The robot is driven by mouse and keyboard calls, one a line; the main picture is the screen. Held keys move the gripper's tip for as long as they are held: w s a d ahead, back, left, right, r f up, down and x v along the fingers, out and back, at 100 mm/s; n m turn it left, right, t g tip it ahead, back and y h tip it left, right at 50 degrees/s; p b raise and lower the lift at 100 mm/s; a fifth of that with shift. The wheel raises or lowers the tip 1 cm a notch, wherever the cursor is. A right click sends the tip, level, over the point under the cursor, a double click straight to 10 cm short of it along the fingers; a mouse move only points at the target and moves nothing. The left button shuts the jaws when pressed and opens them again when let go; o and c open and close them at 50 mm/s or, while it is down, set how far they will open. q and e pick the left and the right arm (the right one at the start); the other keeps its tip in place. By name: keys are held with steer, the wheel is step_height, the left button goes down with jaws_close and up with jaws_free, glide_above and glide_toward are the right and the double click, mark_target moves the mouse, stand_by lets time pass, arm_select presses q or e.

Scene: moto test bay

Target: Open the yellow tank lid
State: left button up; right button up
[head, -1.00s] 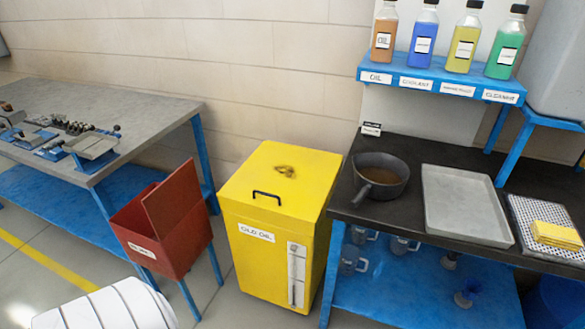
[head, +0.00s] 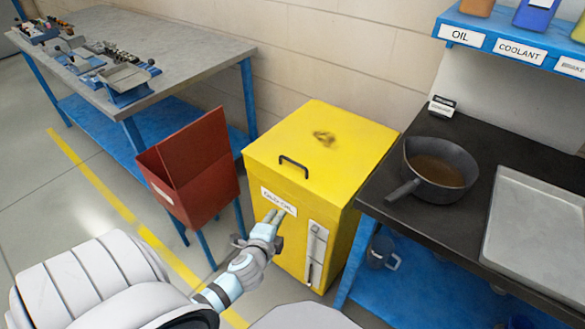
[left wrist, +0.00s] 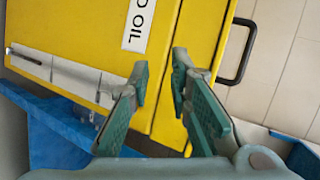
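The yellow tank (head: 337,220) stands on the floor with its yellow lid (head: 345,150) closed. A dark bar handle (head: 294,165) sits near the lid's front edge, and a white OLD OIL label (head: 279,201) is on the tank's front. My left gripper (head: 276,216) is in front of the tank, near the label and below the handle. In the left wrist view my left gripper (left wrist: 161,74) is open and empty, its fingers apart before the yellow front. The handle (left wrist: 239,52) lies to the right of the fingers there, clear of them. My right gripper is not in view.
A red bin (head: 192,168) stands close on the tank's left. A dark bench (head: 445,227) with a pan (head: 440,170) and a grey tray (head: 535,235) is on its right. A grey workbench (head: 180,50) stands at the back left. The space above the lid is clear.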

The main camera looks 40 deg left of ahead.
mark_target(293, 161)
arm_select(q)
steer(key=w+r+m+t+y, duration=0.1)
steer(key=w+r+m+t, duration=0.15)
steer(key=r, duration=0.75)
steer(key=shift+n, duration=0.35)
steer(key=b+x, duration=0.1)
steer(key=x, duration=0.3)
steer(key=b+x, duration=0.1)
steer(key=x, duration=0.4)
steer(key=b+x, duration=0.1)
steer(key=x, duration=0.4)
steer(key=shift+w+a+r, duration=0.1)
steer(key=shift+a+r, duration=0.15)
steer(key=shift+a, duration=0.1)
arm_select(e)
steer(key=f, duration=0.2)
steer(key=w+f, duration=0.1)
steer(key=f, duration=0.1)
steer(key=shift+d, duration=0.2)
arm_select(q)
jaws_close()
